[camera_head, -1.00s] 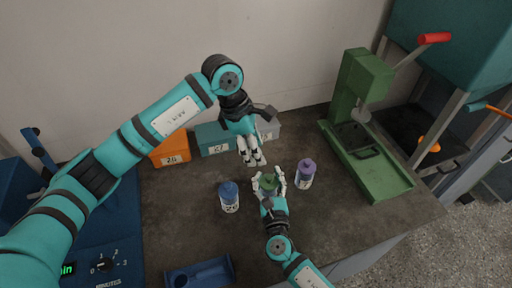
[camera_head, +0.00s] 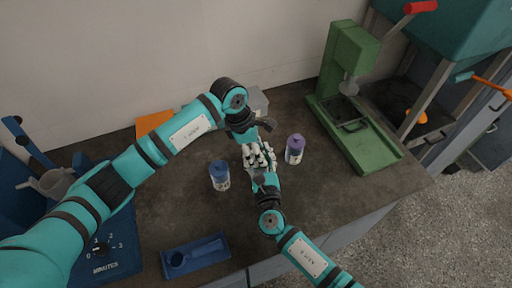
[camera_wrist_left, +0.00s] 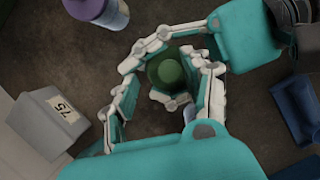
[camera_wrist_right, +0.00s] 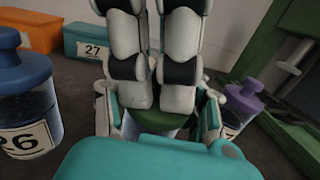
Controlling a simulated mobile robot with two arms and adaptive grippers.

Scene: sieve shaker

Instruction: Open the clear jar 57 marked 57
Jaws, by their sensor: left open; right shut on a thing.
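The jar with the green lid (camera_wrist_left: 167,70) stands between my two grippers. Its lid shows from above in the left wrist view and as a green edge in the right wrist view (camera_wrist_right: 155,120). Its label is hidden, so I cannot read its number. My right gripper (camera_head: 265,178) is shut around the jar from the near side. My left gripper (camera_head: 255,155) points down over the lid, open, with its fingers spread around it. In the right wrist view those fingers hang in front of the camera. In the head view the grippers cover the jar.
A blue-lidded jar marked 26 (camera_head: 220,176) stands left, a purple-lidded jar (camera_head: 295,149) right. Labelled boxes stand behind, including an orange one (camera_head: 153,122) and a grey one (camera_wrist_left: 50,122). A green press (camera_head: 360,120) is at right, a blue tray (camera_head: 205,253) in front.

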